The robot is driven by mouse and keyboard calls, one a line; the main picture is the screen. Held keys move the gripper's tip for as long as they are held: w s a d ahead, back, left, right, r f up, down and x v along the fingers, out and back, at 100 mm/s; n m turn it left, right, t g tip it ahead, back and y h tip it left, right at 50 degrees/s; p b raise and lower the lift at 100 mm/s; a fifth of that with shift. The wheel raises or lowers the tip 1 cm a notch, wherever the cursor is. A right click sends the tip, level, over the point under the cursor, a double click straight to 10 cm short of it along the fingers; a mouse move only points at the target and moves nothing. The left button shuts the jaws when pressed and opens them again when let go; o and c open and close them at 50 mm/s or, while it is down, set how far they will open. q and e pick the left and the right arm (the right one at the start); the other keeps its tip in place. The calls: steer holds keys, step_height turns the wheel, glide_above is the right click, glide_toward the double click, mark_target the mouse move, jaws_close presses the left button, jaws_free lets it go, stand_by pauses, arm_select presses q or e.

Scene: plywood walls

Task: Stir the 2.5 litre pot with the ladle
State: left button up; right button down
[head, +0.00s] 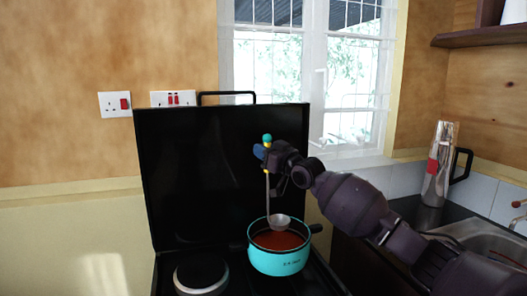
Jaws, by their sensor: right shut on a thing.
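The turquoise pot (279,262) stands on the right side of the stove and holds a reddish-brown liquid. Its dark handle points right. The ladle (280,222) hangs upright with its grey bowl at the pot's mouth, over the liquid; I cannot tell whether the bowl touches it. The ladle's handle rises to a yellow and turquoise end. My right gripper (267,158) is shut on the upper part of the ladle's handle, above the pot. My left gripper is not in view.
The stove's black lid (190,180) stands raised behind the pot. A bare hotplate (201,274) lies to the left of the pot. On the right, a silver flask (439,165) with a black handle stands on the counter by the sink (480,250). A wooden shelf (480,36) hangs at upper right.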

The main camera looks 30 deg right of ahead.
stand_by(0.3)
step_height(320, 180, up, 5)
steer(key=p, duration=0.3)
steer(key=shift+r, duration=0.1)
stand_by(0.5)
stand_by(0.7)
